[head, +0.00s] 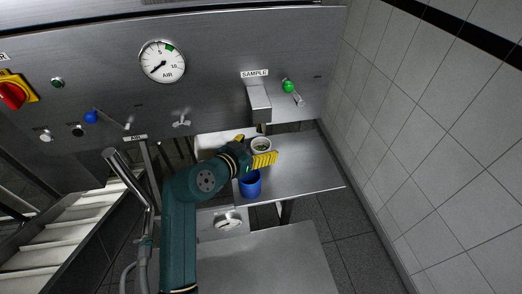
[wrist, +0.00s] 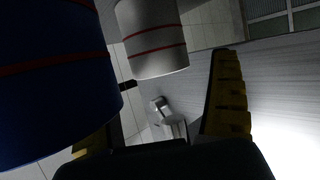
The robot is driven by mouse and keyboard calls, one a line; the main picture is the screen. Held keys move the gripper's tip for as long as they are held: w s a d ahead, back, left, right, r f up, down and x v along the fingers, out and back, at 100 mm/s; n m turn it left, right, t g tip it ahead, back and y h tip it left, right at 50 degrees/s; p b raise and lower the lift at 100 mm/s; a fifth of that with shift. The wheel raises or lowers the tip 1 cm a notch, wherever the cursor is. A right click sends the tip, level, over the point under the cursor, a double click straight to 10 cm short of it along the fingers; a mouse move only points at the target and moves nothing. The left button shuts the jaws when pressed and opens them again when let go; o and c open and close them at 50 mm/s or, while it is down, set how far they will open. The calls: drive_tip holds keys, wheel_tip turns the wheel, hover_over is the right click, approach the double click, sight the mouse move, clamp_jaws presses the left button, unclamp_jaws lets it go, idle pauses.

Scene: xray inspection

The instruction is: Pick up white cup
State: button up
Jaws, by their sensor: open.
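The white cup (head: 261,142) stands on the metal shelf, beside my open gripper (head: 257,149), whose yellow fingers lie on either side of it as seen from above. In the wrist view the white cup (wrist: 152,40) has two red bands and appears between the fingers' directions, beyond my gripper. The right finger (wrist: 226,95) shows clearly; the other is mostly hidden behind a blue cup (wrist: 50,85). No contact between finger and white cup can be made out. Something dark lies inside the white cup.
The blue cup (head: 250,186) stands close by on the metal shelf (head: 310,178), nearer the front. The shelf's right side is clear; a tiled wall (head: 420,140) stands further right.

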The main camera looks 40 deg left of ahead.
sight(259, 145)
drive_tip(key=x, duration=0.2)
drive_tip(key=shift+w+a, duration=0.1)
drive_tip(key=shift+w, duration=0.3)
drive_tip(key=c, duration=1.3)
